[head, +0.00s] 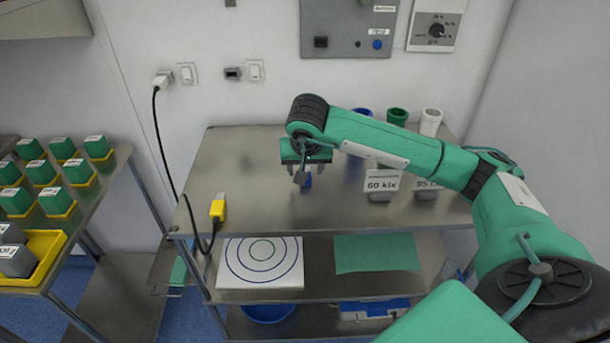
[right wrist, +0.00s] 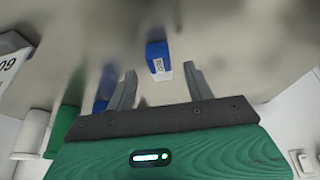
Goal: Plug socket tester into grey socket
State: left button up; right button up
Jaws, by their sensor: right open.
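A small blue block with a white printed label, which looks like the socket tester (head: 307,181), is on the metal table top, partly hidden by my right gripper (head: 300,174). In the right wrist view the blue block (right wrist: 157,56) shows just beyond and between the two open fingertips of the gripper (right wrist: 160,72). The fingers are apart and nothing is held. The grey socket (head: 233,73) is on the back wall, left of the wall panel, beside a white switch (head: 255,70). My left gripper is out of view.
A black cable from a white plug (head: 162,81) runs to a yellow device (head: 218,210) at the table's left front corner. The table top (head: 235,160) is clear at left.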

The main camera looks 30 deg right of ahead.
jog(key=shift+x, duration=1.1)
jog(key=shift+f, duration=0.1)
jog(key=c, duration=1.1)
jog(key=shift+w+d+r, duration=0.1)
jog(key=shift+r, duration=0.6)
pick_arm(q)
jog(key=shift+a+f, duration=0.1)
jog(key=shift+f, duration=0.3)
pick_arm(e)
notch_tip(320, 180, up, 19)
jog(key=shift+f, duration=0.2)
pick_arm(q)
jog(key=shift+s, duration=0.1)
